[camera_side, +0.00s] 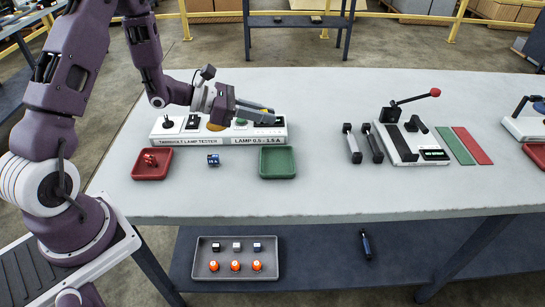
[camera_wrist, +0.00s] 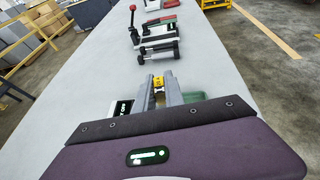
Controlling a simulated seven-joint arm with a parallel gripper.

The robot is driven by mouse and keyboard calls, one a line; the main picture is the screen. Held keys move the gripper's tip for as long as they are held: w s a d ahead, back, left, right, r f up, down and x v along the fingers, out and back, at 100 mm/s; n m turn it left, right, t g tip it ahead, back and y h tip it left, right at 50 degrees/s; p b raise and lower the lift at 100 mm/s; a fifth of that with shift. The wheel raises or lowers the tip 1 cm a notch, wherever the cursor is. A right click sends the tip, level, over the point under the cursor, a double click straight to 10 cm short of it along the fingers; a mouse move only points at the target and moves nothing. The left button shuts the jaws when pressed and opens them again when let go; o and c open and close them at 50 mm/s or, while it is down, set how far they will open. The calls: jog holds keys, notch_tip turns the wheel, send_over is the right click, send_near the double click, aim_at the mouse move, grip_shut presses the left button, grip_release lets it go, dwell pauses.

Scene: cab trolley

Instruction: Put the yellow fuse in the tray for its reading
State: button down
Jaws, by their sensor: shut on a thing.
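My gripper (camera_side: 262,109) is shut on the yellow fuse (camera_wrist: 158,83), which shows between the fingertips in the wrist view. In the side view my gripper is over the right part of the white lamp tester (camera_side: 205,140), and the fuse is hard to make out. An amber dome (camera_side: 216,126) and a partly hidden green dome (camera_side: 241,122) are on the tester; I cannot tell whether either is lit. The red tray (camera_side: 165,171) at front left holds a red fuse (camera_side: 150,160). The green tray (camera_side: 277,163) at front right is empty.
A blue fuse (camera_side: 213,159) lies between the trays. To the right are two dark bars (camera_side: 352,144), a lever device (camera_side: 403,146), and green and red strips (camera_side: 471,146). The table's front middle is clear. A grey tray (camera_side: 203,270) sits on the lower shelf.

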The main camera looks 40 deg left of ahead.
jog(key=m+g+h, duration=0.1)
send_over(280, 170)
notch_tip(280, 170, down, 2)
notch_tip(280, 170, down, 8)
jog(key=shift+f, duration=0.5)
jog(key=shift+f, duration=0.15)
jog(key=c, duration=1.7)
grip_release()
